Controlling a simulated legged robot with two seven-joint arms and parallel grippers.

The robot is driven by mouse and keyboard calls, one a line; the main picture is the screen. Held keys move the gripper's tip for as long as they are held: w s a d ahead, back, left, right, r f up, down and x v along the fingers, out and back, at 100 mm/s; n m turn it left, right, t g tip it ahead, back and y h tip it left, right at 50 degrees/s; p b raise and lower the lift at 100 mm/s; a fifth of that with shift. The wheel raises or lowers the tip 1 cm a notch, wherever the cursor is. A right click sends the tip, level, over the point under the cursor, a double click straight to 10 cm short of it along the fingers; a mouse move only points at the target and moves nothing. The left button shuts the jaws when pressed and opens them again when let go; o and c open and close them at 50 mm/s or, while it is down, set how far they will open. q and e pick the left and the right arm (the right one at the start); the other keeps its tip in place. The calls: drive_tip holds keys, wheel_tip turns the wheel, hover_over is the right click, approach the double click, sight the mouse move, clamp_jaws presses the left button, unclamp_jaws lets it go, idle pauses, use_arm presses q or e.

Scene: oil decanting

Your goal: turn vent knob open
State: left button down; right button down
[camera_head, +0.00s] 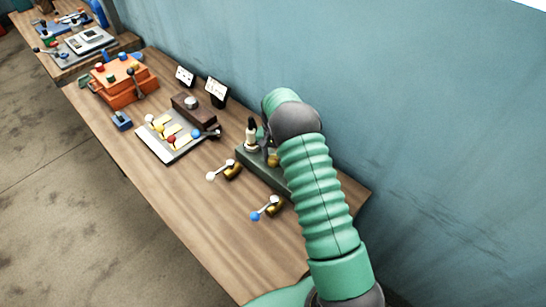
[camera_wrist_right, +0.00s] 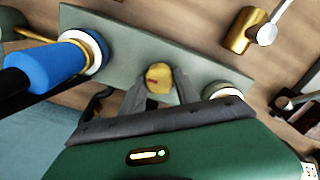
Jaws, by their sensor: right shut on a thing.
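The vent knob appears to be the small round gold knob (camera_wrist_right: 159,78) with a reddish mark, on a grey-green base plate (camera_wrist_right: 120,35). It also shows in the head view (camera_head: 273,160), near the plate's back edge and partly covered by my arm. My right gripper (camera_wrist_right: 157,88) is shut on the gold knob, with one grey finger on each side of it. In the head view my right wrist and arm hide most of this gripper and the right part of the plate. My left gripper is not in view.
A blue fitting with a white collar (camera_wrist_right: 82,50) and another white ring (camera_wrist_right: 224,91) flank the knob. Two brass valves with lever handles (camera_head: 232,172) (camera_head: 275,208) stand in front of the plate. A white tray with coloured knobs (camera_head: 160,153) and an orange box (camera_head: 122,92) lie farther left.

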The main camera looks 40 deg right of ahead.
sight(273, 158)
drive_tip(key=shift+s+a+f, duration=0.15)
drive_tip(key=shift+s+f, duration=0.05)
idle(0.3)
drive_tip(key=c, duration=1.1)
unclamp_jaws()
drive_tip(key=shift+c, duration=0.2)
drive_tip(key=shift+o, duration=1.2)
drive_tip(key=shift+w, duration=0.1)
drive_tip(key=shift+r, duration=0.1)
wheel_tip(273, 158, up, 17)
drive_tip(key=b, duration=0.1)
drive_tip(key=shift+b, duration=0.4)
drive_tip(key=shift+w+f, duration=0.1)
drive_tip(key=shift+f, duration=0.1)
